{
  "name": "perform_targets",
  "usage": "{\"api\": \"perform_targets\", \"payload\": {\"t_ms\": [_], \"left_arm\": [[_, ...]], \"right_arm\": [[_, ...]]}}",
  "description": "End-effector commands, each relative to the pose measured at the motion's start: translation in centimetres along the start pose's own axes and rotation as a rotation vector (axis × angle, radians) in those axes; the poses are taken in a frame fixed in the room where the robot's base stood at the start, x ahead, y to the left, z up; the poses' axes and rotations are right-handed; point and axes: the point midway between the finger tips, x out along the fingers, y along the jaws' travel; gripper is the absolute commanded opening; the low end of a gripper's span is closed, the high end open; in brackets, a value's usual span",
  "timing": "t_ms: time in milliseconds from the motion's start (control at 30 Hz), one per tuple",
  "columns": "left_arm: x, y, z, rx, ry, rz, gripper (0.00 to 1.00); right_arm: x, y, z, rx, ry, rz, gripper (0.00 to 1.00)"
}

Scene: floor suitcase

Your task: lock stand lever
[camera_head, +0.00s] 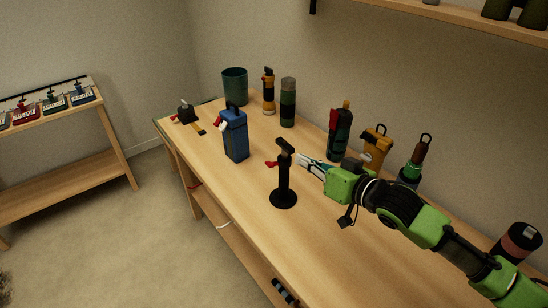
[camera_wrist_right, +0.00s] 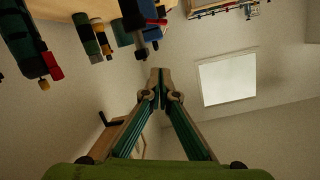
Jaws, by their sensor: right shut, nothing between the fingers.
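The black stand (camera_head: 284,182) stands upright on the workbench, with a round base and a thick head on top. Its red lever (camera_head: 271,164) sticks out to the left of the post, just below the head. In the right wrist view the stand (camera_wrist_right: 132,14) hangs upside down at the top, with the red lever (camera_wrist_right: 157,21) beside it. My right gripper (camera_head: 300,158) is shut and empty, its tips just right of the stand's upper post. The wrist view shows its closed tips (camera_wrist_right: 160,73) apart from the stand. My left gripper is in neither view.
A blue bottle-shaped item (camera_head: 235,137) stands left of the stand. A dark green bottle (camera_head: 340,134), an orange lantern-like item (camera_head: 376,148) and other cylinders line the wall side. The bench front around the stand is clear. A shelf (camera_head: 460,20) hangs above.

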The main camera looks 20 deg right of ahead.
Motion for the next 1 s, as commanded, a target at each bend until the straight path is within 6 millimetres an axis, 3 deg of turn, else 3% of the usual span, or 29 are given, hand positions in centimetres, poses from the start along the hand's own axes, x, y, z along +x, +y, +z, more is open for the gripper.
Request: {"api": "perform_targets", "payload": {"t_ms": [267,467,633,833,1000], "left_arm": [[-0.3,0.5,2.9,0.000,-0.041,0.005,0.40],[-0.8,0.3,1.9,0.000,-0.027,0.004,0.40],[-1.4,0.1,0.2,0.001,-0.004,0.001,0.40],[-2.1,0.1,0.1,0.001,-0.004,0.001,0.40],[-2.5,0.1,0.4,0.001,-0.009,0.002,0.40]], "right_arm": [[0.5,0.0,-0.1,0.001,0.002,0.000,0.00],[3.0,-0.1,-0.3,0.001,0.003,-0.001,0.00],[6.4,-0.1,-0.4,0.002,0.004,0.000,0.00],[10.4,-0.1,-0.3,0.000,0.002,-0.001,0.00],[10.7,-0.1,2.6,0.002,-0.002,0.000,0.00]]}}
